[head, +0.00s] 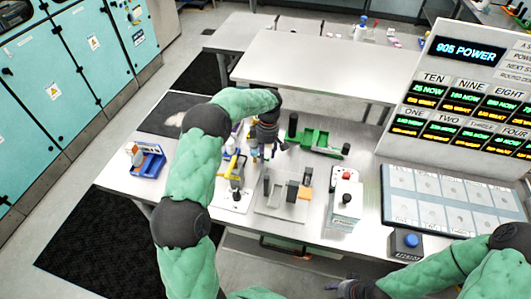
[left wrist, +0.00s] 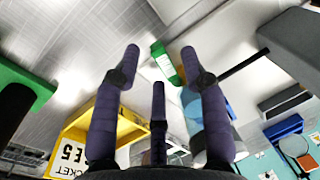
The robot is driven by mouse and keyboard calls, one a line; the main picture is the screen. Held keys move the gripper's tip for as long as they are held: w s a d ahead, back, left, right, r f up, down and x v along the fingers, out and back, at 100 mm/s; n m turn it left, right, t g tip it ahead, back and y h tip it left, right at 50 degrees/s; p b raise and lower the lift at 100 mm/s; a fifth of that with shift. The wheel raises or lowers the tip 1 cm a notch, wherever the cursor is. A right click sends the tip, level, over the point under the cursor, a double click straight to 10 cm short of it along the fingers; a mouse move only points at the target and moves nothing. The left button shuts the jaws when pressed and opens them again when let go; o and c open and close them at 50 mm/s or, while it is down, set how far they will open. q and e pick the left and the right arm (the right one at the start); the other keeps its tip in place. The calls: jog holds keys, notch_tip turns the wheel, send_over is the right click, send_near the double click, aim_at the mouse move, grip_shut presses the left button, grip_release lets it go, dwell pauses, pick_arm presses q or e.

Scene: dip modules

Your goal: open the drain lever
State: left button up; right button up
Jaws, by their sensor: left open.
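No part is clearly marked as a drain lever. A green fixture with black upright ends (head: 314,139) stands on the table, just right of my left gripper (head: 266,152). A yellow piece (head: 233,166) stands on a pale plate to the left of the gripper. My left gripper is open over the table; its purple fingers (left wrist: 160,60) are spread with nothing clearly between them in the left wrist view. A green and white part (left wrist: 163,62) and a blue cylinder (left wrist: 192,102) show behind the fingers. My right gripper (head: 348,289) is partly cut off at the bottom edge.
A grey plate with black posts and an orange block (head: 291,190) lies in front. A white box with a red button (head: 345,197) stands right of it. A blue rack (head: 148,160) is at the left. A yellow ticket box (left wrist: 98,128) shows in the left wrist view.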

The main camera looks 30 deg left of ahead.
pick_arm(q)
notch_tip(320, 180, up, 12)
jog(key=w, duration=0.2)
dwell(0.4)
jog(key=shift+f, duration=0.1)
